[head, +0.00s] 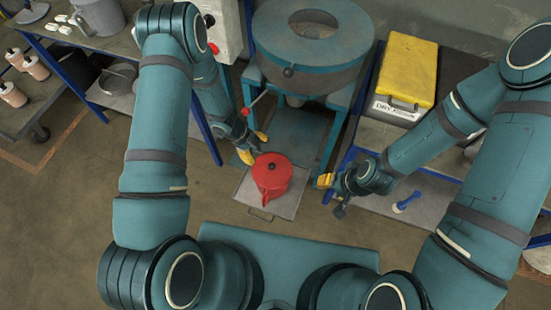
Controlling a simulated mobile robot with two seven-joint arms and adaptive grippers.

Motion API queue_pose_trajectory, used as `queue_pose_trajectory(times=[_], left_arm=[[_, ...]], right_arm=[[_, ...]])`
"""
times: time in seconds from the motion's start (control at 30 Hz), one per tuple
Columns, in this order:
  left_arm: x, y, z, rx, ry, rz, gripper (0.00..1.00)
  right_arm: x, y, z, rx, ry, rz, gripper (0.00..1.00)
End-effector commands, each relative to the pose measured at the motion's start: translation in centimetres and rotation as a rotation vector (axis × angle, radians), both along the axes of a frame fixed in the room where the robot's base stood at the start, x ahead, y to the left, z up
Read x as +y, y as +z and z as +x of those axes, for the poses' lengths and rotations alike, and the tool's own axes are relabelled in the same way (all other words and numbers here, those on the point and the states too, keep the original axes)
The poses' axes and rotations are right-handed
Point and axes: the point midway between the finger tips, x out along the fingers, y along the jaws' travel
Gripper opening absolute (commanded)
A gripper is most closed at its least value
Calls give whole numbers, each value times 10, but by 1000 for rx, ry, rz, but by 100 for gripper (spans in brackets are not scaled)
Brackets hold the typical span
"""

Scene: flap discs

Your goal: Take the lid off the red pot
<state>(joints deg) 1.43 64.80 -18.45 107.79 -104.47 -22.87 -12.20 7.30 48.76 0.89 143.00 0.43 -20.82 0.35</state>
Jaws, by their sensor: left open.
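The red pot (271,180) stands upright on a light grey tray (291,203), with its handle toward me. Its red lid (272,168) appears to be on, with a small dark knob near the middle. My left gripper (254,147) is open with yellow fingertips, just behind and left of the pot. It looks empty, and I cannot tell whether a fingertip touches the lid. My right gripper (325,181) is right of the pot, apart from it; its jaw opening is not clear.
Behind the pot stands a teal machine with a round drum (312,45) and a red-knobbed lever (245,111). A yellow-lidded box (407,72) sits on the right bench. A blue-handled tool (407,201) lies on a lower shelf.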

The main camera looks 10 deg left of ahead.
Motion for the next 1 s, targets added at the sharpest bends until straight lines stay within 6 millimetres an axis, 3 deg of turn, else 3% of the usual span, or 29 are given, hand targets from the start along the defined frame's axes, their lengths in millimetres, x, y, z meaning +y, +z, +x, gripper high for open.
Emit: queue_pose_trajectory(times=[0.17,0.5,0.77,1.0], left_arm=[[-3,-14,1,-5,-29,6,65],[-28,-69,3,-3,-26,6,65],[-35,-84,4,-4,-24,7,65],[-47,-117,3,-4,-25,5,65]], right_arm=[[0,-3,-1,2,2,0,47],[1,-17,-6,12,10,3,47],[1,-20,-7,15,12,4,47],[2,-28,-9,20,17,5,47]])
